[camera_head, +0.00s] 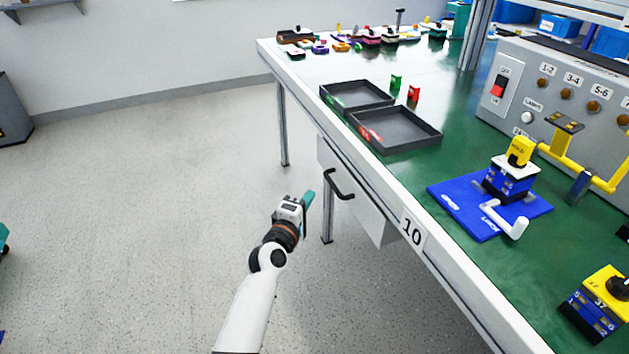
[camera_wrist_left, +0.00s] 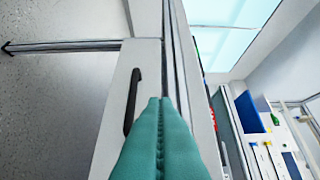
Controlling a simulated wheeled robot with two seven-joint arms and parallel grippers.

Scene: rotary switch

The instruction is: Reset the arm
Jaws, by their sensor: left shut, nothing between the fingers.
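My left gripper (camera_head: 308,199) is off the left side of the workbench, over the floor and near the drawer. Its teal fingers are shut with nothing between them; they fill the lower middle of the left wrist view (camera_wrist_left: 160,105). A yellow and blue rotary switch (camera_head: 511,174) stands on a blue base plate (camera_head: 460,212) with a white handle (camera_head: 505,220) on the green bench top. A second yellow and blue switch (camera_head: 597,305) is at the lower right. My right gripper is in neither view.
The workbench (camera_head: 455,275) has a drawer with a black handle (camera_head: 338,187), also in the left wrist view (camera_wrist_left: 131,100). Two dark trays (camera_head: 357,95) lie along its near edge. A grey control panel (camera_head: 550,90) stands at the right.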

